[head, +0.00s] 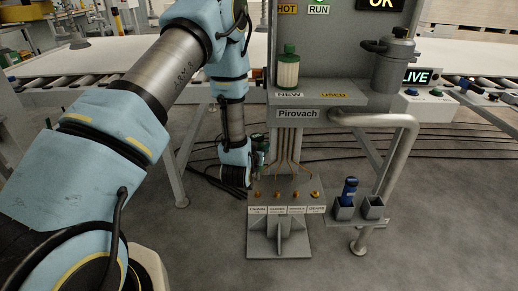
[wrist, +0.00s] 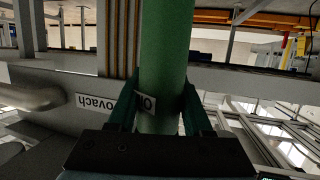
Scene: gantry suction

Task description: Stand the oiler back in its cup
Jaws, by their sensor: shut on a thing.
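The oiler is a green cylinder (wrist: 166,50) with a white label, partly readable as "OI". My gripper (wrist: 158,108) is shut on it, one dark green finger on each side, in the wrist view. In the head view only a small dark green part of the oiler (head: 258,146) shows beside my wrist, left of the pipes under the panel. Two grey square cups stand at the lower right. The left cup (head: 344,212) holds a blue item (head: 349,187), tilted slightly. The right cup (head: 373,211) looks empty. The oiler is well left of and above the cups.
A stand with several brass fittings (head: 277,195) and labels lies between my gripper and the cups. A bent grey pipe (head: 410,150) rises behind the cups. A cartridge with a green cap (head: 288,70) stands on the "NEW" shelf (head: 325,100). Floor in front is clear.

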